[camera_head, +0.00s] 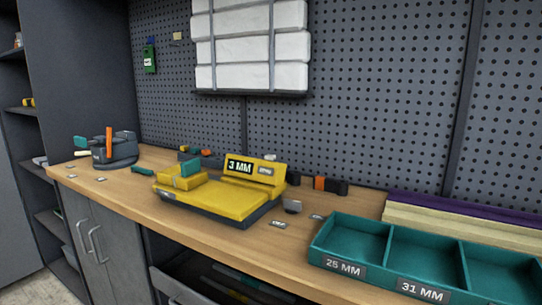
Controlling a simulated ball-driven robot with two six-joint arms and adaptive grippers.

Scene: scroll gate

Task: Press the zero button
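A yellow measuring device (222,200) stands on the wooden workbench, left of the teal tray. Its dark display (240,167) reads "3 MM". A small grey label or button (265,171) sits right of the display; its lettering is too small to read, so I cannot tell if it is the zero button. A small pale part (270,157) shows at the top edge of the device. Neither of my grippers is in view.
A teal tray (382,279) with compartments labelled "25 MM" and "31 MM" stands at the right on the workbench (125,192). A dark round holder (122,155) with tools is at the left end. A pegboard (360,100) rises behind. Small labels lie along the bench.

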